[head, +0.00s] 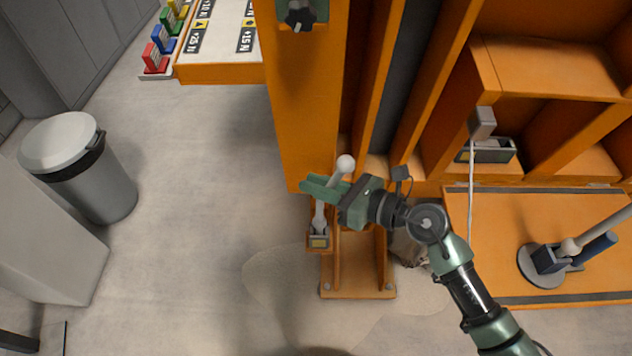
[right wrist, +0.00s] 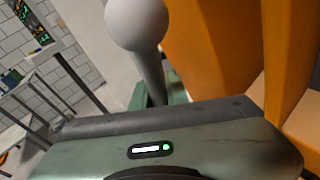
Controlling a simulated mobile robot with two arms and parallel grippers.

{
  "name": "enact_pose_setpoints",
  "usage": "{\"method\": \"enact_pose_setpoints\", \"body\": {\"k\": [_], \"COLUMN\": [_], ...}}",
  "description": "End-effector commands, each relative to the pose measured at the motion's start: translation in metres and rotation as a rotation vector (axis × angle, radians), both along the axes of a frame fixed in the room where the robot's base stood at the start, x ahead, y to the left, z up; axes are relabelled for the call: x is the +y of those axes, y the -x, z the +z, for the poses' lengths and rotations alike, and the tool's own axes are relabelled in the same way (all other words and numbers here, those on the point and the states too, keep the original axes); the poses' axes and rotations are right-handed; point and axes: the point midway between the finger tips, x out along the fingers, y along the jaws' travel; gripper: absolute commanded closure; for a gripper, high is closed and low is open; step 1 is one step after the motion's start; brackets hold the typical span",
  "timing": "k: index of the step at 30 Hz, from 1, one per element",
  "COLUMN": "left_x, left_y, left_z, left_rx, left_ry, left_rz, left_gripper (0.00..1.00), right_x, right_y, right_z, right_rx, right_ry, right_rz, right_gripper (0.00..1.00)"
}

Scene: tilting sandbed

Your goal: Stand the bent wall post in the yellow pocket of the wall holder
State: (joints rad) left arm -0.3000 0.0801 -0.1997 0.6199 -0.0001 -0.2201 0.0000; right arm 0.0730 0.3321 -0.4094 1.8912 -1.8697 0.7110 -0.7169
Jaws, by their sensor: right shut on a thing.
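The bent wall post is pale grey with a white ball at its top (head: 346,163). My right gripper (head: 325,190) is shut on it around the middle. Below the fingers, the post's lower part runs down to the small grey holder with a yellow mark (head: 319,242) on the orange frame's left side. The lower end meets this yellow pocket in the picture; I cannot tell whether it is seated inside. In the right wrist view the ball and upper shaft (right wrist: 137,22) rise beyond the gripper body, leaning slightly. My left gripper is not in view.
The tall orange frame (head: 300,110) stands directly behind the gripper. A bin (head: 85,170) stands left; floor between is clear.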

Motion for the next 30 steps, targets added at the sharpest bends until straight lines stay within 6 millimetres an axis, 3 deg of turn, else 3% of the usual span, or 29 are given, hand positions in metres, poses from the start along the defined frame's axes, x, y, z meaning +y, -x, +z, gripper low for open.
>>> {"method": "enact_pose_setpoints", "body": {"k": [29, 30], "left_x": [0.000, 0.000], "left_y": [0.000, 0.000], "left_z": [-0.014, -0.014], "left_rx": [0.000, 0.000], "left_ry": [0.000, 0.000], "left_rz": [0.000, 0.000], "left_gripper": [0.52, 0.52], "right_x": [0.000, 0.000], "right_y": [0.000, 0.000], "right_z": [-0.019, -0.019], "right_rx": [0.000, 0.001], "right_ry": [0.002, 0.002], "right_rz": [0.001, 0.000], "right_gripper": [1.00, 0.74]}}
